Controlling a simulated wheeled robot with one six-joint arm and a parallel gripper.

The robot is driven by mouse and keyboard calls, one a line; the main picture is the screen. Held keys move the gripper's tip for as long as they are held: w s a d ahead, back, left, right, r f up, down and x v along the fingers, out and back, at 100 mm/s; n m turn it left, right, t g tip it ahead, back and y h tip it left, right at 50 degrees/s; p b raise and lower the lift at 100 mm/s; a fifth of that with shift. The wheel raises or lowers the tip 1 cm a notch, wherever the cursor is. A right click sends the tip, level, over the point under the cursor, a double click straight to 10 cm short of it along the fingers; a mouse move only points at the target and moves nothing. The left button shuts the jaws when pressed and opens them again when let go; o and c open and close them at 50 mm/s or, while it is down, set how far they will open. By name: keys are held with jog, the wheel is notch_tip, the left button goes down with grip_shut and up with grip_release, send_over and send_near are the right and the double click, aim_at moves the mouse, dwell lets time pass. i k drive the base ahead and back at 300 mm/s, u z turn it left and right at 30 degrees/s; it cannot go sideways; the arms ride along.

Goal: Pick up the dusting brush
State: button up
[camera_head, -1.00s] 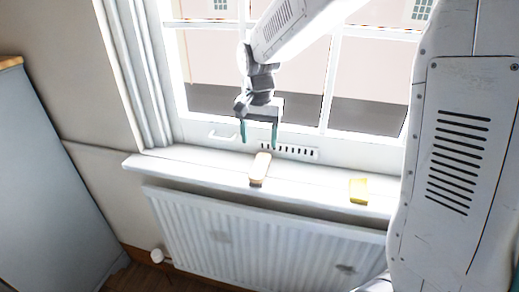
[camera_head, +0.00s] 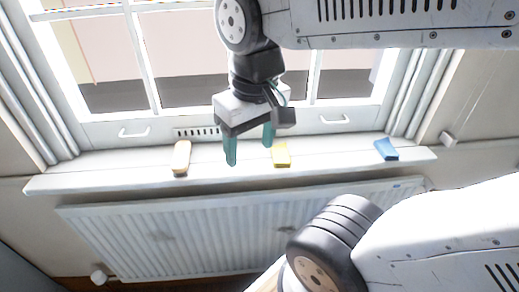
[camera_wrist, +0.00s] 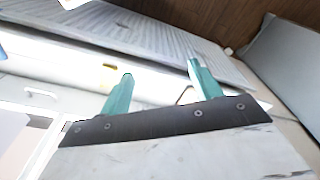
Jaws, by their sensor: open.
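What looks like the dusting brush (camera_head: 181,157) is a small tan wooden block with a darker near end, lying on the white windowsill at the left in the head view. My gripper (camera_head: 250,150) is open, pointing down over the sill, to the right of the brush and left of a yellow block. It holds nothing. In the wrist view my gripper (camera_wrist: 158,85) shows two teal fingers spread apart. A small tan bit (camera_wrist: 184,96) between the fingers may be part of the brush; the gripper's body hides the rest.
The yellow block (camera_head: 281,155) sits on the sill (camera_head: 335,160) just right of my gripper, and a blue block (camera_head: 386,149) lies near the right end. The window with two white handles is behind. A white radiator (camera_head: 190,235) is below the sill.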

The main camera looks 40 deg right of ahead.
aim_at(179, 164)
jog(key=u, duration=0.45)
jog(key=k, duration=0.6)
jog(key=u, duration=0.85)
jog(key=i, duration=1.25)
jog(key=z, duration=0.85)
